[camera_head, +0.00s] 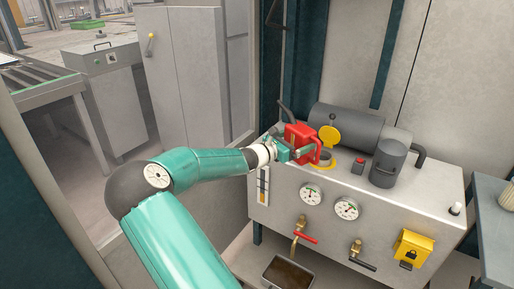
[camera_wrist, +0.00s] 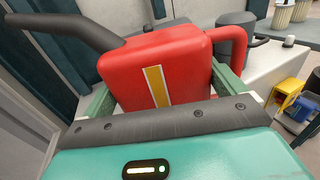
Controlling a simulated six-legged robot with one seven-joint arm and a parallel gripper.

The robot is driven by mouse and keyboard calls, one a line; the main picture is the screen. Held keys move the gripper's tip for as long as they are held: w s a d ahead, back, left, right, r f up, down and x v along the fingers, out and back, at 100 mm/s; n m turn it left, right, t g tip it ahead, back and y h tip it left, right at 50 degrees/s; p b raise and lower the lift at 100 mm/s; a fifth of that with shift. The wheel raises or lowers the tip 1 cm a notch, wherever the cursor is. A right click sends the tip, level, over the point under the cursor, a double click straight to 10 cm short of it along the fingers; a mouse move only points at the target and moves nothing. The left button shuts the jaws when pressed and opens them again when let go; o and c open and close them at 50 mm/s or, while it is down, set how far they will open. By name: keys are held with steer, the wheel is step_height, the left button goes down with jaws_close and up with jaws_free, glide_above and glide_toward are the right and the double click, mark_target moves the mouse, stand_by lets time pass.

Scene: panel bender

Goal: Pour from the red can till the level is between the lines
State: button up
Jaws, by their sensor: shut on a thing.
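The red can (camera_head: 299,134) has a dark spout that points up and to the left, away from the filler opening. My gripper (camera_head: 297,151) is shut on the can, which it holds about upright above the top of the grey tank (camera_head: 400,213). In the wrist view the red can (camera_wrist: 150,62), with a yellow stripe, sits between my two green fingers (camera_wrist: 168,92). The filler opening (camera_head: 324,155) has a yellow rim and lies just right of the can, partly hidden. Its yellow cap (camera_head: 330,135) stands open. The sight gauge (camera_head: 263,186) is on the tank's front left; its level and lines are too small to read.
A dark motor (camera_head: 347,128) and an upright cylinder (camera_head: 388,163) stand behind and right of the opening. Two dials (camera_head: 346,208), a red-handled tap (camera_head: 302,229) and a yellow lock box (camera_head: 412,247) are on the front. A tray (camera_head: 287,274) lies below the tap.

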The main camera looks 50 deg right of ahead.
steer(key=s+d+f+n+g+y, duration=0.1)
steer(key=s+d+n+g, duration=0.1)
steer(key=s+d+n, duration=0.2)
steer(key=s+d+f+n+g+y, duration=0.1)
steer(key=s+d+n+g, duration=0.2)
steer(key=s, duration=0.7)
steer(key=shift+s+d+n, duration=0.3)
steer(key=shift+d+n, duration=0.2)
steer(key=shift+n, duration=0.5)
steer(key=shift+a+f, duration=0.1)
stand_by(4.0)
steer(key=m, duration=0.4)
steer(key=w+m, duration=0.1)
steer(key=m, duration=0.3)
steer(key=d+m, duration=0.1)
steer(key=m, duration=0.3)
steer(key=shift+w+f, duration=0.2)
steer(key=shift+f, duration=0.05)
